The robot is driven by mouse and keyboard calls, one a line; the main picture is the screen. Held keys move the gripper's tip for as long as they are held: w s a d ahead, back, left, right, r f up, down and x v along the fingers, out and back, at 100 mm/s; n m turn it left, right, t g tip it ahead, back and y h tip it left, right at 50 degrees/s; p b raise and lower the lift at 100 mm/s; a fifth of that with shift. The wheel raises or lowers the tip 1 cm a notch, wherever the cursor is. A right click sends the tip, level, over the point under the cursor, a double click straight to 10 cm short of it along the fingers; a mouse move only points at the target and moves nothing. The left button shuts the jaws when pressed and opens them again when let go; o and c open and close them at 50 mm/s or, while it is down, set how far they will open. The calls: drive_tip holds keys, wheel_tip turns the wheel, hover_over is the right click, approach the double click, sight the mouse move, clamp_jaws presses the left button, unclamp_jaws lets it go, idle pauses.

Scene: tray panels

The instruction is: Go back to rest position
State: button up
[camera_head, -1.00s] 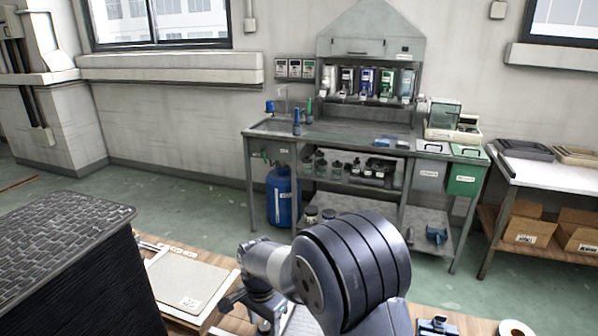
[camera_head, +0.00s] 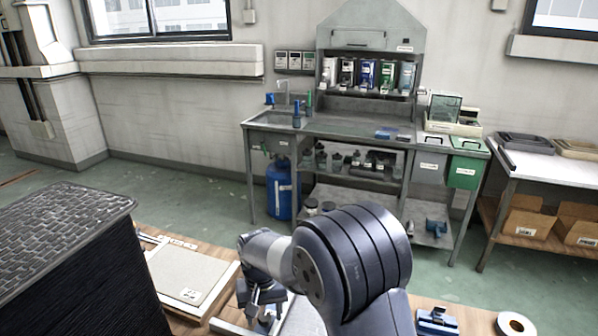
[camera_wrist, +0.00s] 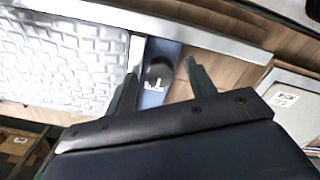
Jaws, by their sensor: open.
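My gripper (camera_wrist: 162,92) shows in the wrist view with its two dark fingers spread apart and nothing held between them. Beyond the fingers lies a blue item (camera_wrist: 158,75) with a dark round part and a small white label, next to a white textured panel (camera_wrist: 65,60) in a pale frame. In the head view my arm bends over the wooden table, and the gripper end (camera_head: 258,312) hangs low at the bottom, partly hidden by the arm.
A metal workbench (camera_head: 340,130) stands against the back wall.

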drive_tip(key=n, duration=0.7)
drive_tip(key=shift+r+n, duration=0.15)
drive_tip(key=shift+n, duration=0.15)
drive_tip(key=shift+r, duration=1)
drive_tip(key=shift+d, duration=0.1)
